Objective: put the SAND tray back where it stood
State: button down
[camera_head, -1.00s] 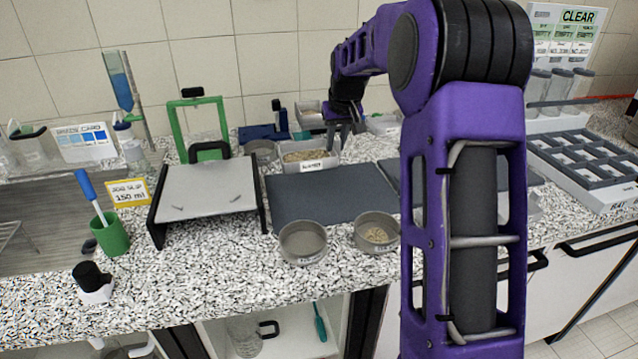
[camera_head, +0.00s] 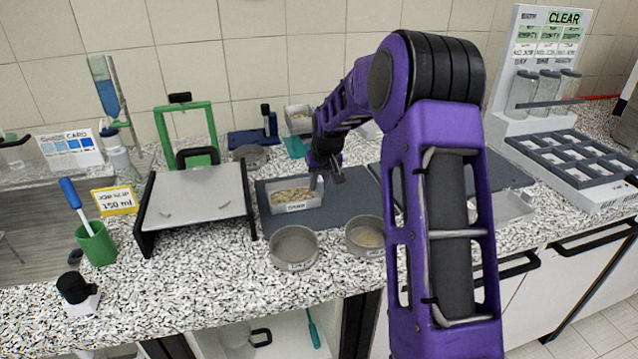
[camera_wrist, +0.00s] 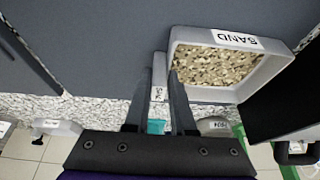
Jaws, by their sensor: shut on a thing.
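The SAND tray (camera_head: 295,208) is a pale rectangular tray of tan grains with a SAND label on its front. It is over the left part of the dark mat (camera_head: 345,190); I cannot tell whether it touches the mat. My gripper (camera_head: 326,180) is at the tray's right end. In the wrist view, my gripper (camera_wrist: 160,72) is shut on a pale part at the side of the SAND tray (camera_wrist: 262,82). The fingers partly hide that part. The tray looks level and the grains are inside.
Two round sieves (camera_head: 293,247) (camera_head: 364,236) stand in front of the mat. A grey platform (camera_head: 195,195) is close on the left. Behind are another pale tray (camera_head: 299,119), a round pan (camera_head: 251,156) and a blue device (camera_head: 252,138). The mat's right part looks clear.

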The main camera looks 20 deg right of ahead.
jog(key=shift+f, duration=0.2)
jog(key=c, duration=0.8)
grip_release()
jog(key=shift+r, duration=0.1)
jog(key=shift+o, duration=0.2)
jog(key=shift+r, duration=0.45)
jog(key=v, duration=1.1)
jog(key=shift+s+r+p, duration=0.2)
jog(key=shift+r+p, duration=0.05)
jog(key=shift+p, duration=0.15)
jog(key=shift+w, duration=0.1)
